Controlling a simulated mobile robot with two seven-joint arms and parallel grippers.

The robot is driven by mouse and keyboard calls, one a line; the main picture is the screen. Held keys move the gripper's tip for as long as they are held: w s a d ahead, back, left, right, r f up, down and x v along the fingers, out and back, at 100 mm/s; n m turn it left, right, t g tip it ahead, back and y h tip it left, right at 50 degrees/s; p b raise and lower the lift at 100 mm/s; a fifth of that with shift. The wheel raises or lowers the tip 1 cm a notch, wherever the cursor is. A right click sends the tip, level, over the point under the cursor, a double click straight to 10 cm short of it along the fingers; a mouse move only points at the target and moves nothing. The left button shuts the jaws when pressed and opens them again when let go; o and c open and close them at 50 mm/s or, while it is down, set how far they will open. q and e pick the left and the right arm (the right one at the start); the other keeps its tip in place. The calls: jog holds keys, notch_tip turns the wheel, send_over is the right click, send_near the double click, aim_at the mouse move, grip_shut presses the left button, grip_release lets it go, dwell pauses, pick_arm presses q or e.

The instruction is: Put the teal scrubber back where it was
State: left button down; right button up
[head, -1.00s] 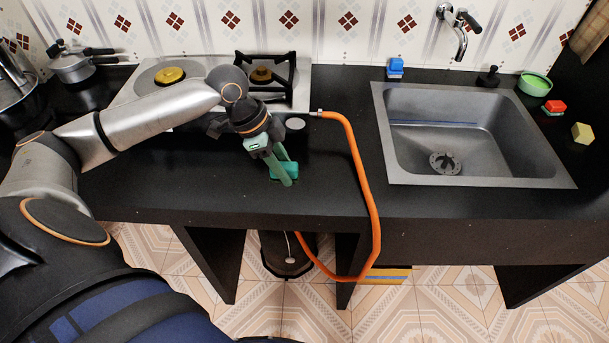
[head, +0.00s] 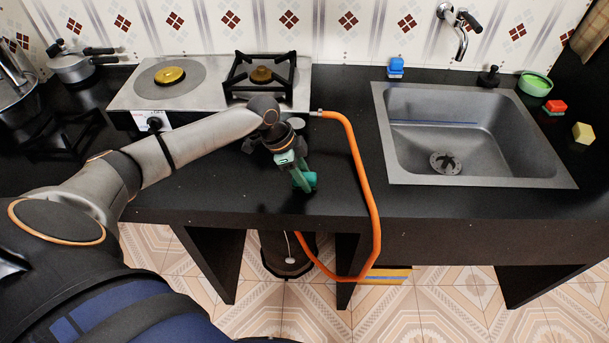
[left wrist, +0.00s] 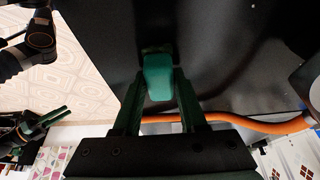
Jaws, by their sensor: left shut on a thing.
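The teal scrubber (head: 309,181) is between the fingers of my left gripper (head: 299,180), over the black counter (head: 225,190) in front of the stove. My left gripper is shut on it. In the left wrist view the scrubber (left wrist: 158,77) shows between the two green fingers (left wrist: 158,105), against the dark counter. I cannot tell whether its underside touches the counter. My right gripper (left wrist: 50,118) shows small at the lower left of the left wrist view, away from the scrubber; its jaw state is unclear.
An orange hose (head: 362,175) runs from the stove (head: 212,85) down past the counter edge, right of my gripper. The sink (head: 390,150) is further right. A blue dispenser (head: 396,68), red-and-green sponge (head: 555,107), yellow sponge (head: 583,133) and green bowl (head: 535,84) stand around it.

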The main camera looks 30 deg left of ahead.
pick_arm(q)
jog(key=shift+c, duration=2.3)
grip_release()
jog(key=shift+f, duration=0.1)
jog(key=v, duration=1.2)
jog(key=shift+s, duration=0.1)
